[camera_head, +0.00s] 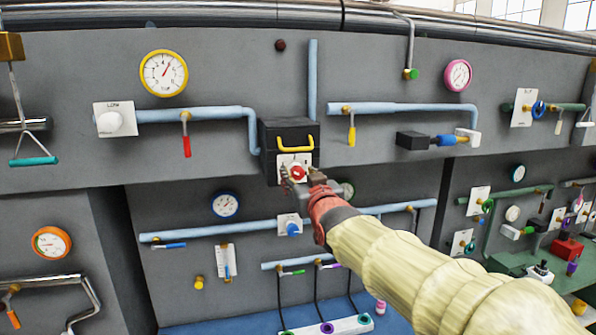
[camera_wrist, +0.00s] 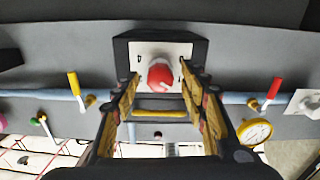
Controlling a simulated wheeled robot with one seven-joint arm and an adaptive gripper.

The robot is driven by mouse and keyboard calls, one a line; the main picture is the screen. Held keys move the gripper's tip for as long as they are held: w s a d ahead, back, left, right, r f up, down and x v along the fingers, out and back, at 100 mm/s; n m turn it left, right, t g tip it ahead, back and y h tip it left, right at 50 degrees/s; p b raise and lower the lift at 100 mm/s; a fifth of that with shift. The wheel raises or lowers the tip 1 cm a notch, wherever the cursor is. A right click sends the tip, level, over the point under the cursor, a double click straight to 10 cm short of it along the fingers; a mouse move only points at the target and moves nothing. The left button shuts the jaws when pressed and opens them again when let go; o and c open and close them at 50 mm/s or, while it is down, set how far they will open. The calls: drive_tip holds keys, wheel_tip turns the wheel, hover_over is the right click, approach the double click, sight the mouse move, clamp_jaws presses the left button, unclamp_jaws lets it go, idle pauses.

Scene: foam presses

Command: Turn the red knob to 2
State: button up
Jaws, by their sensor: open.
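The red knob (camera_head: 298,173) sits on a white plate (camera_head: 287,159) on the front of a black box (camera_head: 268,139) with a yellow handle (camera_head: 295,143). In the wrist view the red knob (camera_wrist: 160,75) shows whole, near the top middle, on its white plate (camera_wrist: 145,50). Small marks on the plate are too small to read, so I cannot tell which number the knob points to. My gripper (camera_head: 302,174) is open in front of the plate. In the wrist view its fingers (camera_wrist: 162,80) stand left and right of the knob, apart from it as far as I can see.
A red lever (camera_head: 186,140) and a yellow lever (camera_head: 351,134) hang from pipes on either side of the box. A blue knob (camera_head: 293,229) sits on a white plate below. Another black block (camera_head: 412,140) is to the right.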

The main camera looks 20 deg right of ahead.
drive_tip(key=shift+w, duration=0.9)
drive_tip(key=shift+c, duration=1.1)
clamp_jaws()
